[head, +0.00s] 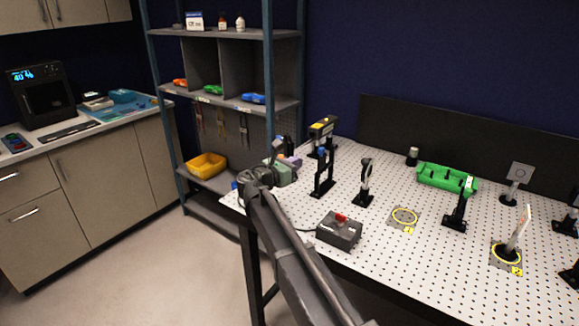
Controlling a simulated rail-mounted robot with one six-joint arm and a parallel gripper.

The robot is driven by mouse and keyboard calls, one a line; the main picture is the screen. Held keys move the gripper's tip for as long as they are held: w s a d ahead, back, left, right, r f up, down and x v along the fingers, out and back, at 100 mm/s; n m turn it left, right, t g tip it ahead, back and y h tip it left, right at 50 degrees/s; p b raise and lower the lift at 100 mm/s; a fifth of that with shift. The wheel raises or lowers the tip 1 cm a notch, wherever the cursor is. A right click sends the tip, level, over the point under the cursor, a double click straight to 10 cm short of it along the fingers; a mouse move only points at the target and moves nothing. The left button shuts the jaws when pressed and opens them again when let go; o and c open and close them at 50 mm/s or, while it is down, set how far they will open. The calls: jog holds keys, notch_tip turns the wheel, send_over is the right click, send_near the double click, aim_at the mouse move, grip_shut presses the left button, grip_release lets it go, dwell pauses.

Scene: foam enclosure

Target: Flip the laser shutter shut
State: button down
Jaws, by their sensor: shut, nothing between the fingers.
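A black laser housing with a yellow top (323,127) stands at the back left of the perforated table. In front of it is a dark upright mount (322,178) with a blue part at its top, which may be the shutter; its flap position is too small to tell. My gripper (287,144) is small and dark beyond my arm's bend, near the table's left edge, left of the laser and mount. It appears shut and empty, apart from the mount. My own arm partly hides this area.
A grey box with a red switch (340,230) sits near the table's front edge, right of my arm. Dark optic posts (364,182), a green holder (446,178) and yellow-ringed pads (404,218) lie to the right. A shelf rack (224,103) stands behind left.

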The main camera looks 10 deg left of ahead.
aim_at(322, 148)
jog(key=x, duration=0.8)
jog(key=shift+w+d, duration=0.25)
jog(key=shift+w, duration=0.05)
jog(key=x, duration=0.4)
jog(key=shift+w+a, duration=0.2)
jog(key=shift+w, duration=0.45)
jog(key=v, duration=1.4)
